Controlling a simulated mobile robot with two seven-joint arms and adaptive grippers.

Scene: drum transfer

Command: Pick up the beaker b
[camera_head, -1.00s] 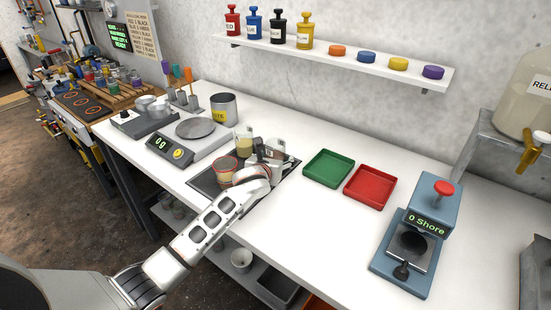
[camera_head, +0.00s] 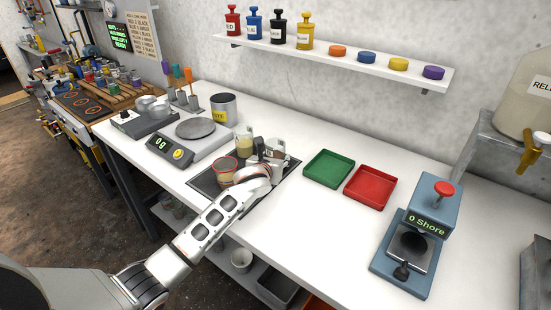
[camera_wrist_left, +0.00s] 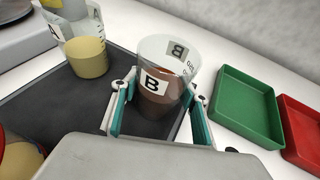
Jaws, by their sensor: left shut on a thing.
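Beaker b (camera_wrist_left: 165,85) is a clear cup labelled B with brown-red contents. In the left wrist view it stands between the two fingers of my left gripper (camera_wrist_left: 158,112), which is shut on it. It looks upright at the dark mat (camera_wrist_left: 50,108); I cannot tell whether its base touches the mat. In the head view my left gripper (camera_head: 266,163) is over the mat's right part and hides most of the beaker. My right gripper is not in view.
Beaker A (camera_wrist_left: 85,50) with pale yellow contents stands on the mat, left of beaker b. A red-rimmed container (camera_head: 227,168) is close to my gripper. Green (camera_head: 328,168) and red (camera_head: 369,187) trays lie to the right. A scale (camera_head: 185,146) stands behind left.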

